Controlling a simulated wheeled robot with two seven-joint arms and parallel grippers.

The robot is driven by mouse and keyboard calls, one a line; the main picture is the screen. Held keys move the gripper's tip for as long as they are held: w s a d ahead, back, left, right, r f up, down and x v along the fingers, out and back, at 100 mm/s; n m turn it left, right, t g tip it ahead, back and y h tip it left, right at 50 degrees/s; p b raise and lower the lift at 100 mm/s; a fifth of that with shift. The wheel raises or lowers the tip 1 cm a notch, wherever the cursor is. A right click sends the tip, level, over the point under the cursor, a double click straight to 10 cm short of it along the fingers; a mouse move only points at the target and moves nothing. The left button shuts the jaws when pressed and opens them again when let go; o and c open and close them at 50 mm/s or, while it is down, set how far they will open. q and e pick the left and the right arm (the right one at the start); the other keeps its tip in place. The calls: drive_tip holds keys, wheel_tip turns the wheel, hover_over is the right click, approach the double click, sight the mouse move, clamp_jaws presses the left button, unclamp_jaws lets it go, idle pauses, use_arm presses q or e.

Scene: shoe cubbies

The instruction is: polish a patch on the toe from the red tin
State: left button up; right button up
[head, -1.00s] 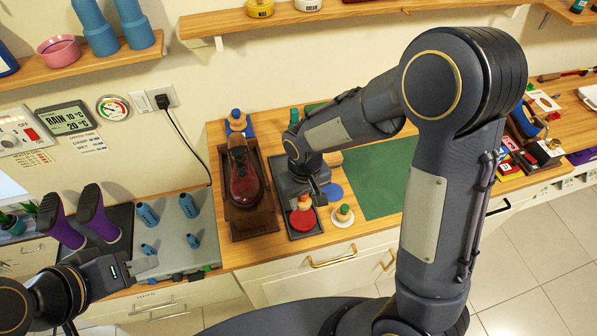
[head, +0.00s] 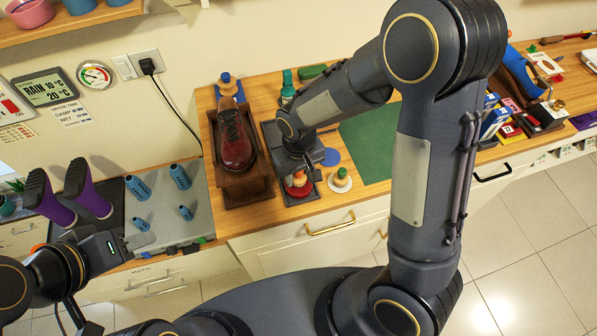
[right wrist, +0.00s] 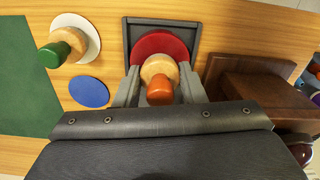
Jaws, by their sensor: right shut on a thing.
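A dark red leather shoe (head: 233,142) sits on a brown wooden stand (head: 246,190); its toe points toward me. To its right, the red tin (head: 303,192) lies in a dark grey tray (head: 310,199). An orange-topped wooden dauber (head: 299,179) stands over the tin. In the right wrist view the dauber (right wrist: 159,85) is between the fingers of my right gripper (right wrist: 158,88), which is shut on it, with the red tin (right wrist: 160,45) just beyond. Whether the dauber touches the tin is unclear. My left gripper (head: 128,243) is near the grey mat at left; its finger opening is unclear.
A green-topped dauber (head: 341,176) stands on a white disc right of the tray. A blue disc (head: 330,157) and a green mat (head: 368,145) lie nearby. Purple boots (head: 92,200) and blue pegs (head: 180,177) are at left. My right arm crosses the bench.

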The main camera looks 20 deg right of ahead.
drive_tip(key=shift+s+f+b, duration=0.1)
drive_tip(key=shift+f+b, duration=0.5)
idle(2.0)
drive_tip(key=shift+r+p, duration=2.6)
drive_tip(key=shift+r, duration=1)
